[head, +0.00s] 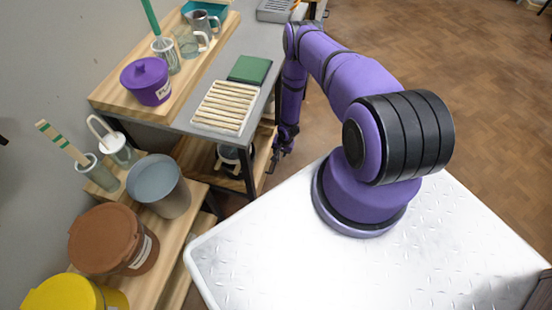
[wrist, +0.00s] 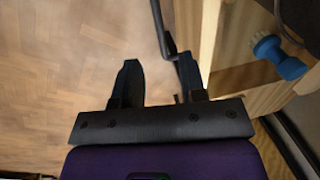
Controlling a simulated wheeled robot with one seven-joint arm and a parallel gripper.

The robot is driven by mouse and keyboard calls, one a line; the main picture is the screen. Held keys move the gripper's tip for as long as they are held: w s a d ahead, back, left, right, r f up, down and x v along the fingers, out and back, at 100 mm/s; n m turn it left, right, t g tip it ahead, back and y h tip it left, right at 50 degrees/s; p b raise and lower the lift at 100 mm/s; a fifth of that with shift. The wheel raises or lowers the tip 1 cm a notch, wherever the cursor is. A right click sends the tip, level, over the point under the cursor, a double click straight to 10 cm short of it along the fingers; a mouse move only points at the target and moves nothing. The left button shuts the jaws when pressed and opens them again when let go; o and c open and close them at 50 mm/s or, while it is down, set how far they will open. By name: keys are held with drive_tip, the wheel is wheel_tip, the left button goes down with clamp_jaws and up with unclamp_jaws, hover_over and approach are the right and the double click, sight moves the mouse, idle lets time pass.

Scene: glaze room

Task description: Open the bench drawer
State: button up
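The bench drawer (head: 262,160) is a pale wooden box under the grey bench top. In the head view its front stands out past the dark bench leg, and its inside shows, so it is at least partly open. In the wrist view the wooden drawer (wrist: 208,35) is at the right, with a dark bar handle (wrist: 161,25) along its front. My gripper (wrist: 158,80) has its fingers apart, with the handle's near end beyond the gap, close to the right finger. Whether they touch cannot be told. In the head view my gripper (head: 283,145) is small beside the drawer front.
A blue-knobbed thing (wrist: 275,50) lies inside the drawer. The bench top holds a slatted rack (head: 224,106), a green block (head: 250,69) and a purple pot (head: 146,80). A lower shelf with buckets (head: 160,190) stands at the left. Floor at the right is clear.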

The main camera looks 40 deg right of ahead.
drive_tip(key=f, duration=0.5)
drive_tip(key=w+a+f, duration=0.1)
drive_tip(key=f, duration=0.2)
drive_tip(key=shift+w, duration=0.1)
clamp_jaws()
